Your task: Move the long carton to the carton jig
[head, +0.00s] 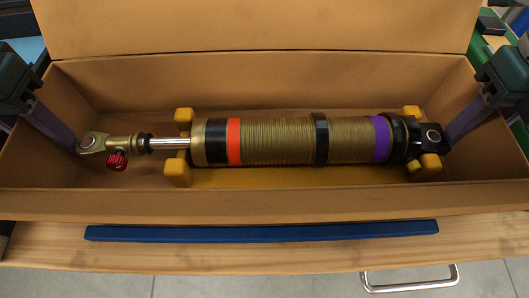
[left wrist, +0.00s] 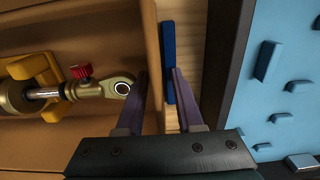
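The long carton (head: 262,202) is an open brown box with its back flap raised, resting on a wooden top. It holds a bronze shock absorber (head: 278,140) on yellow supports. My left gripper (head: 35,138) is at the carton's left end, one purple finger inside. In the left wrist view its fingers (left wrist: 158,74) stand open on either side of the end wall (left wrist: 151,40), with a gap on the outer side. My right gripper (head: 490,135) is at the right end, one finger inside and the other partly visible outside, apart. I cannot identify the carton jig.
A blue strip (head: 262,231) lies on the wooden top (head: 262,257) before the carton; another blue strip (left wrist: 168,60) shows beyond the left end. A light-blue panel with pegs (left wrist: 290,85) is farther left. A metal handle (head: 410,281) sticks out below the front edge.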

